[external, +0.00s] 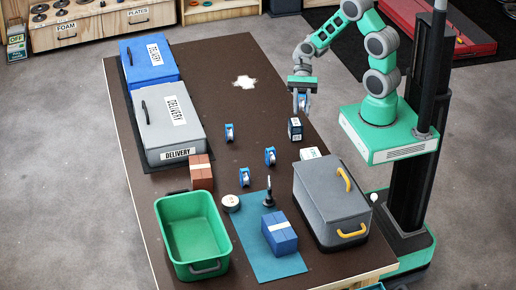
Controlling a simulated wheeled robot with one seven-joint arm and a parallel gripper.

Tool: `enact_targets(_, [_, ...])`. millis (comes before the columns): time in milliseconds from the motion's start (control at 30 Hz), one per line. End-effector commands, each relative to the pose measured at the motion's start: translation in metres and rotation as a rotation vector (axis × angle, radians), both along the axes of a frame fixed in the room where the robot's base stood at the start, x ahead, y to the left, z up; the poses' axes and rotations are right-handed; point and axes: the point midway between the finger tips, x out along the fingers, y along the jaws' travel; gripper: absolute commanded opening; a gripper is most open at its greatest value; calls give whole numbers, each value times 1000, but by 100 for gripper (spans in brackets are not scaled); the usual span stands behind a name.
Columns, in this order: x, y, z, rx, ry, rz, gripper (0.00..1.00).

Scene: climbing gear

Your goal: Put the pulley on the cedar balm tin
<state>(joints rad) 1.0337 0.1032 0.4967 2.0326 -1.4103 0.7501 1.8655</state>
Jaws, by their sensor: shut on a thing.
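My gripper (302,97) is at the upper right of the table, shut on a blue and white pulley (303,104) and holding it near a small dark box. A low round tin (231,203) with a pale lid stands near the green bin's upper right corner; it looks like the cedar balm tin, but its label is too small to read. Nothing rests on its lid. Other similar blue pulleys stand on the table: one at the middle left (229,133), one at the centre (270,157) and one above the tin (244,177).
A dark box (295,130) and a white-green box (310,153) stand below my gripper. A grey case (330,205), blue box (280,233), dark upright tool (268,194), green bin (193,232) and brown box (201,172) crowd the near end. Delivery boxes (168,120) line the left edge.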

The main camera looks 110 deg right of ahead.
Motion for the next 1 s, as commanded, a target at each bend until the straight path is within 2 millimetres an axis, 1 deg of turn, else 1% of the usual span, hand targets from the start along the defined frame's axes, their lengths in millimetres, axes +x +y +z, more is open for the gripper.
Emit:
enact_targets(67, [17,6,-5,-1,-1,8,0])
enact_targets(167, [52,22,-10,-1,-3,12,0])
enact_targets(200, [70,32,-11,-1,-4,12,0])
enact_targets(267, [98,51,-11,-1,-6,11,0])
enact_targets(300, [116,66,-9,-2,-7,9,0])
enact_targets(367, [141,91,-5,-1,-7,6,0])
enact_targets(400, [157,110,0,0,-9,4,0])
enact_targets(467, [177,139,7,-1,-9,4,0])
enact_targets(500, [189,159,12,1,-9,4,0])
enact_targets(600, [208,200,25,2,-9,3,0])
enact_targets(700, [218,228,35,3,-7,4,0])
enact_targets(800, [224,241,38,2,-3,3,0])
enact_targets(867, [232,244,36,2,-2,3,0])
enact_targets(967, [253,252,24,3,1,4,0])
enact_targets(1000, [264,256,19,3,1,4,0])
